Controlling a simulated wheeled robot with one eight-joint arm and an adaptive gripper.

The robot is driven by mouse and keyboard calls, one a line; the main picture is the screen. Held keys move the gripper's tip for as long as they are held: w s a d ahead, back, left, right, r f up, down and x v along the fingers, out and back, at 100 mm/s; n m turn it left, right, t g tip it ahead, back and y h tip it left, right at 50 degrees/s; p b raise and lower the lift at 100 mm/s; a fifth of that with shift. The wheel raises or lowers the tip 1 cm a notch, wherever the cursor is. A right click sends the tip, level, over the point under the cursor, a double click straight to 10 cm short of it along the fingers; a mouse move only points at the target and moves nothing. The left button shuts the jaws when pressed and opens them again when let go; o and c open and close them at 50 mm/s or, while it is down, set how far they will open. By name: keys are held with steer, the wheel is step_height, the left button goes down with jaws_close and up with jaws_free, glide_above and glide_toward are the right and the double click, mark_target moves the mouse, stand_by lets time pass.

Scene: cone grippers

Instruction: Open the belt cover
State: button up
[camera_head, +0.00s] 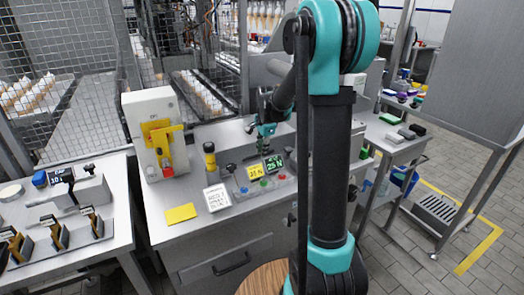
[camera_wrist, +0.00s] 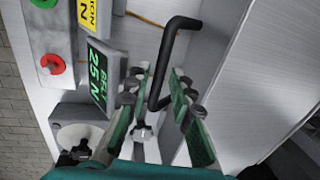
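My gripper (camera_wrist: 158,92) is open in the wrist view, with its two green fingers apart. A black bent bar handle (camera_wrist: 165,60) shows between and beyond the fingertips. I see a gap on both sides of its shaft, and I cannot tell its depth relative to the fingers. A plain metal panel (camera_wrist: 275,65), possibly the belt cover, lies to the right of the handle; no label confirms this. A green "BELT 25 N" display (camera_wrist: 98,75) is left of the fingers. In the head view my gripper (camera_head: 264,130) is over the bench's back, and my arm hides the area to its right.
The bench (camera_head: 160,228) holds a yellow note (camera_head: 181,213), a white sign (camera_head: 217,198), coloured buttons and a yellow-tagged unit (camera_head: 158,135). A red button (camera_wrist: 53,64) shows in the wrist view. A side table (camera_head: 392,150) stands to the right.

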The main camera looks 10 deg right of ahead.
jaws_close()
